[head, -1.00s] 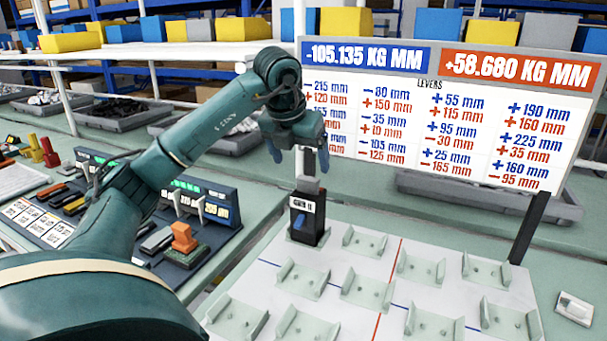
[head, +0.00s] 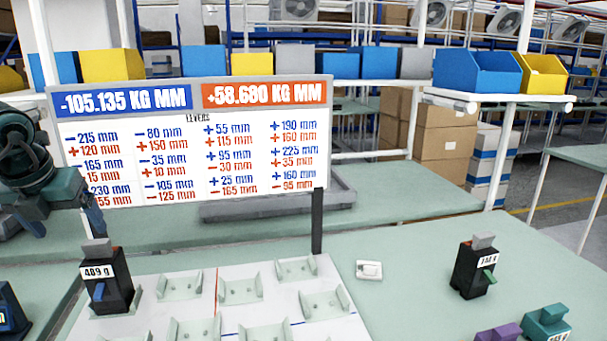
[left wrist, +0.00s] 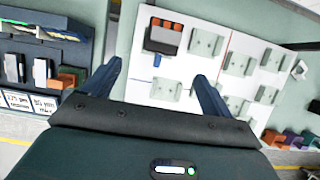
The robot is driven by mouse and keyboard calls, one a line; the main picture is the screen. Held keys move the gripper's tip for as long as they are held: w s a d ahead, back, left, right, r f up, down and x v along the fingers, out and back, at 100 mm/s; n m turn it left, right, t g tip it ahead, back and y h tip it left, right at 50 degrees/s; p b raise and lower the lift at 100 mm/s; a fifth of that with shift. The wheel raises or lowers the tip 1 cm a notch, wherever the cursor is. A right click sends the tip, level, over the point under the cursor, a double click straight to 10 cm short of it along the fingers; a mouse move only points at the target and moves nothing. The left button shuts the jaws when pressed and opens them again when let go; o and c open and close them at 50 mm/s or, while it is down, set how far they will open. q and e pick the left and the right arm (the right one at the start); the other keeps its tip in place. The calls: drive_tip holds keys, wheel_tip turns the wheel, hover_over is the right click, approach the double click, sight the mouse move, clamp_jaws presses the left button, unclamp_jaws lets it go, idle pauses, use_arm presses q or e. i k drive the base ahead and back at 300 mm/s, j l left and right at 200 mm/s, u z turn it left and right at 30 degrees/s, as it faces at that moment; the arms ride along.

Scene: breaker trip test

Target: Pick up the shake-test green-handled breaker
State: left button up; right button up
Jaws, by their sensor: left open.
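The green-handled breaker (head: 471,268) is a black block with a grey top, a white label and a small green lever. It stands upright on the pale green table at the right of the head view, with no gripper near it. My left gripper (head: 52,215) is at the far left edge of the head view, partly cut off, far from that breaker. In the left wrist view the left gripper (left wrist: 158,72) has its two blue fingers spread, with nothing between them. My right gripper is not in view.
A blue-levered breaker (head: 107,283) labelled 489 g sits in a cradle on the white board (head: 205,287). Behind it stands the sign (head: 195,145). Purple (head: 498,333) and teal (head: 547,322) blocks lie near the green-handled breaker. A small white device (head: 369,270) lies between.

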sight(476, 260)
drive_tip(key=k, duration=0.95)
